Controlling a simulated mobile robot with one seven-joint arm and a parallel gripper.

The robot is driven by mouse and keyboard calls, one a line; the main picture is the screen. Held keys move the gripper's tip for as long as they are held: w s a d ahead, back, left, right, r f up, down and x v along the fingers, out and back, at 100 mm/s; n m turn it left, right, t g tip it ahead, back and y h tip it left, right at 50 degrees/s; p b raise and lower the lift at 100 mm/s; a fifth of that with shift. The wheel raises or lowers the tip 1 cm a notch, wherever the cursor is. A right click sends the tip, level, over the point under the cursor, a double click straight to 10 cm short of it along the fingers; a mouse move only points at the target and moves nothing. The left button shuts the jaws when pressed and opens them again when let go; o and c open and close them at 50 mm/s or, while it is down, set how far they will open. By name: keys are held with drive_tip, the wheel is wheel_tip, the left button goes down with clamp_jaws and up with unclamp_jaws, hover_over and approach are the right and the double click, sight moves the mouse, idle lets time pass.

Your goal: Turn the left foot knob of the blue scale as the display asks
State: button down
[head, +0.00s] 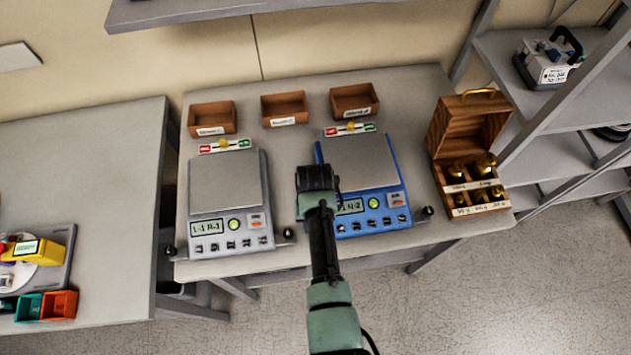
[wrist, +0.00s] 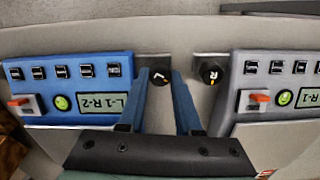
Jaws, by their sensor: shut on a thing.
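The blue scale (head: 371,217) stands on the bench with a grey weighing plate. Its display (wrist: 116,104) reads L-1 R-2; my arm partly covers it in the head view. The left foot knob (wrist: 160,76), black and marked L, sits between my fingertips in the wrist view. My gripper (wrist: 163,88) is shut on this knob, at the front left corner of the blue scale. In the head view my gripper (head: 316,180) hides the knob. The blue scale's right foot knob (head: 428,211) is clear of my arm.
A grey scale (head: 230,205) stands close on the left; its R knob (wrist: 210,72) is just beside my fingers. A wooden weight box (head: 470,150) stands open at the right. Three brown trays (head: 285,108) line the back. The bench's front edge is near.

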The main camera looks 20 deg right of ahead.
drive_tip(key=n, duration=0.6)
drive_tip(key=shift+p, duration=0.4)
drive_tip(key=shift+a+n, duration=0.1)
drive_tip(key=shift+n, duration=0.2)
drive_tip(key=c, duration=0.6)
unclamp_jaws()
wheel_tip(320, 180, up, 13)
drive_tip(key=b, duration=0.1)
idle(0.4)
